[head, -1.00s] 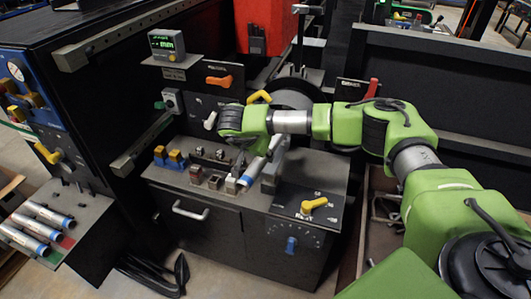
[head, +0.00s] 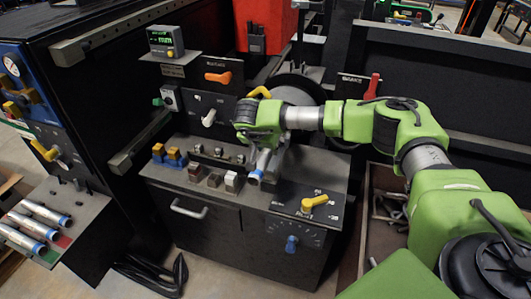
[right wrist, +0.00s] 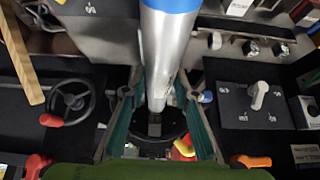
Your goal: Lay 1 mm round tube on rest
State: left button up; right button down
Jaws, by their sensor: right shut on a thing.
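My right gripper (head: 264,150) is over the bench top (head: 315,180), shut on a silver round tube (head: 261,164) with a blue end that tilts down toward the front. In the right wrist view the tube (right wrist: 170,55) runs between the two teal-padded fingers (right wrist: 160,112). The size marking on the tube is not readable. Further tubes (head: 41,212) with blue ends lie on a shelf at the far left. I cannot tell which fixture is the rest; the part of the bench behind the tube is covered by my gripper. My left gripper is not in view.
Small blocks (head: 213,180) stand on the bench left of the tube, near yellow-topped pieces (head: 172,156). A yellow lever (head: 314,203) is at the right front. A dark wheel (head: 297,92) and a panel with an orange handle (head: 218,77) rise behind.

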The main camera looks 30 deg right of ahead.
jog(key=shift+w+d+f+b, duration=0.35)
jog(key=shift+w+d+b, duration=0.35)
jog(key=shift+d, duration=0.15)
jog(key=shift+w+d+f+b, duration=0.3)
jog(key=shift+w+d+b, duration=0.25)
jog(key=shift+w+d, duration=0.25)
jog(key=shift+w+d+f+b, duration=0.35)
jog(key=shift+w+d+b, duration=0.3)
jog(key=shift+d, duration=0.2)
jog(key=shift+f+b, duration=0.6)
jog(key=shift+f, duration=0.4)
jog(key=c, duration=1.6)
grip_release()
jog(key=shift+o, duration=0.4)
jog(key=v, duration=1.2)
